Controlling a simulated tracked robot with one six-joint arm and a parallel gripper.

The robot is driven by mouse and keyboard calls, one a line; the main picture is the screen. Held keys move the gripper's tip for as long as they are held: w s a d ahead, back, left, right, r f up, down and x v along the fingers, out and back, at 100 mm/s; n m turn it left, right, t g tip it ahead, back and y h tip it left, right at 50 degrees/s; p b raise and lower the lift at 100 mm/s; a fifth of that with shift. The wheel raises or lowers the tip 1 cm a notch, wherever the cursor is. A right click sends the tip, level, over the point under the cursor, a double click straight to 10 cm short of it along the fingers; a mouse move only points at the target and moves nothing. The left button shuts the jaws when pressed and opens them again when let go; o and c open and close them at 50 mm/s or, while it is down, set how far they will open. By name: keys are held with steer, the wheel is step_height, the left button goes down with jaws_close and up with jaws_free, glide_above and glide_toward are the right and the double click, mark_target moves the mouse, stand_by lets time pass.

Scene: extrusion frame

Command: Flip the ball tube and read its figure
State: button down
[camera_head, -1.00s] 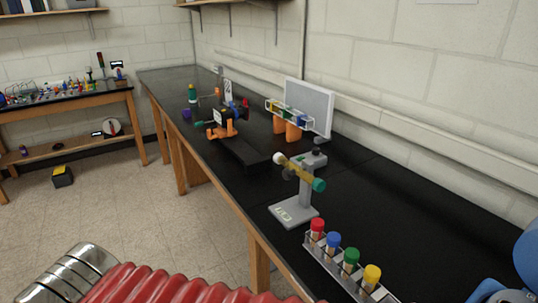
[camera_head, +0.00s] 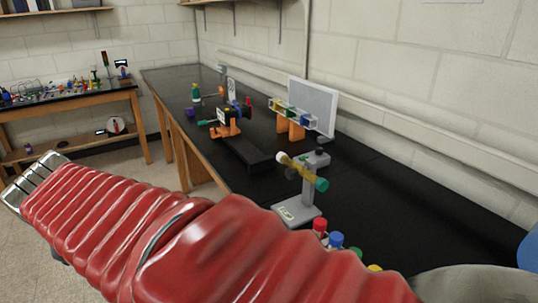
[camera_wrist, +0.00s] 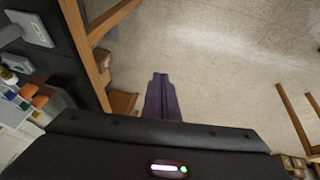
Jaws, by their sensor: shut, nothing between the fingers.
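The ball tube (camera_head: 303,172) is a yellow tube with a white end at upper left and a teal end at lower right, so it sits tilted. It is mounted on a grey stand (camera_head: 297,213) on the black bench. A small pale panel (camera_head: 287,210) is on the stand's base; any figure on it is too small to read. The stand's base also shows at the top left of the wrist view (camera_wrist: 34,28). My gripper (camera_wrist: 160,77) is shut and empty, pointing over the floor, apart from the stand. It is not visible in the head view.
Red, blue, green and yellow capped tubes (camera_head: 320,227) stand just in front of the stand, partly hidden by my red-sleeved arm. An orange device (camera_head: 226,129) and a rack on orange supports (camera_head: 291,128) stand farther back. The bench (camera_head: 405,195) right of the stand is clear.

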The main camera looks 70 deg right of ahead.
mark_target(279, 155)
steer(key=s+d+r+m+g+h, duration=0.1)
steer(key=d+m, duration=0.5)
steer(key=d, duration=0.7)
steer(key=s+d+r+m+g+h, duration=0.2)
steer(key=s+d+r+m+g, duration=0.2)
steer(key=d, duration=0.8)
steer(key=s+d+r+m+g+h, duration=0.1)
steer(key=s+d+r+m+g, duration=0.2)
steer(key=d, duration=1)
steer(key=s+m+g, duration=0.3)
steer(key=m, duration=0.2)
steer(key=shift+d+r+h, duration=0.15)
steer(key=shift+d+h, duration=0.15)
steer(key=x, duration=0.4)
steer(key=f+x, duration=0.1)
steer(key=x, duration=0.3)
steer(key=a+f+x, duration=0.1)
steer(key=x, duration=0.4)
steer(key=shift+w+a+f, duration=0.1)
steer(key=shift+w+f, duration=0.1)
steer(key=shift+w, duration=0.2)
